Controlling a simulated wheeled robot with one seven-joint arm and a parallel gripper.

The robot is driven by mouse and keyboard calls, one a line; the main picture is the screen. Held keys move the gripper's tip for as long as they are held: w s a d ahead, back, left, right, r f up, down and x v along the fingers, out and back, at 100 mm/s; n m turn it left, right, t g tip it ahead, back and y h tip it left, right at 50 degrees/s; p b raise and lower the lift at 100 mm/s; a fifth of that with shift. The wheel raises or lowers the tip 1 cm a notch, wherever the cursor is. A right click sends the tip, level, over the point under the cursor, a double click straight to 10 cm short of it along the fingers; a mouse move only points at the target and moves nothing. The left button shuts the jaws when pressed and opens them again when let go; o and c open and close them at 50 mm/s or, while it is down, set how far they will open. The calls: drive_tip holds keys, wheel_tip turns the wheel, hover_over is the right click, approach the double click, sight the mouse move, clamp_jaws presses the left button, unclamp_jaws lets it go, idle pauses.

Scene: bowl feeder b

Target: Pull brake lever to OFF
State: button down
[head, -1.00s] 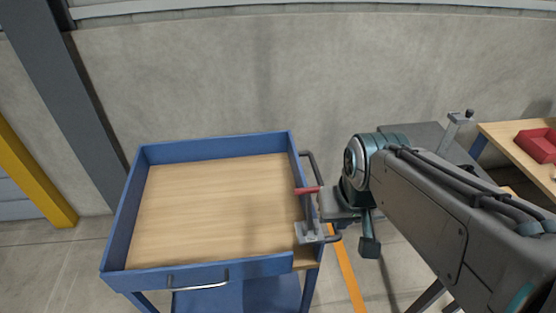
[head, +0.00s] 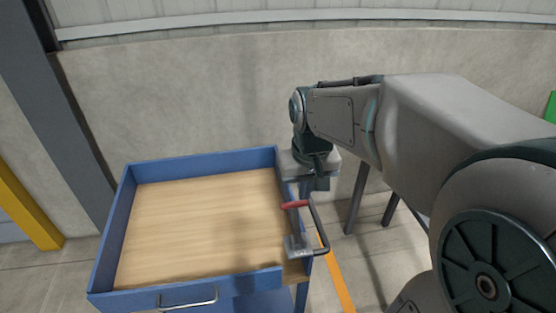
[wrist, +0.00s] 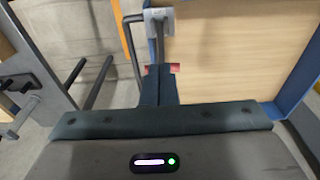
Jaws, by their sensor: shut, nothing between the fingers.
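The brake lever has a red grip (head: 295,204) and a grey bracket (head: 297,246) on the right side of the blue cart (head: 108,240). My gripper (head: 301,184) is shut and empty, just behind the red grip at the cart's right edge. In the wrist view the closed fingers (wrist: 158,84) cover the middle of the red grip (wrist: 174,68), whose ends show on both sides. The metal lever rod (wrist: 159,48) runs up to the bracket (wrist: 158,15). I cannot tell whether the fingers touch the grip.
A dark bent push handle (head: 320,222) sticks out on the cart's right side, close to the lever. The wooden cart top (head: 200,225) is empty. A concrete wall (head: 180,100) stands behind. Dark stand legs (head: 357,198) are to the right.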

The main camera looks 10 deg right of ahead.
drive_tip(key=g, duration=0.1)
hover_over(296, 222)
drive_tip(key=w, duration=0.4)
drive_tip(key=f, duration=0.1)
drive_tip(key=w+f+g, duration=0.1)
drive_tip(key=w+f, duration=0.2)
drive_tip(key=w, duration=0.3)
drive_tip(key=shift+d+p, duration=0.25)
drive_tip(key=shift+p, duration=0.15)
drive_tip(key=shift+w+f, duration=0.1)
drive_tip(key=shift+f, duration=0.05)
drive_tip(key=s+f+p, duration=0.2)
drive_tip(key=s+f, duration=0.2)
drive_tip(key=f, duration=0.4)
drive_tip(key=shift+s+f, duration=0.15)
drive_tip(key=shift+s, duration=0.1)
drive_tip(key=shift+s+b, duration=0.1)
drive_tip(key=shift+b, duration=0.2)
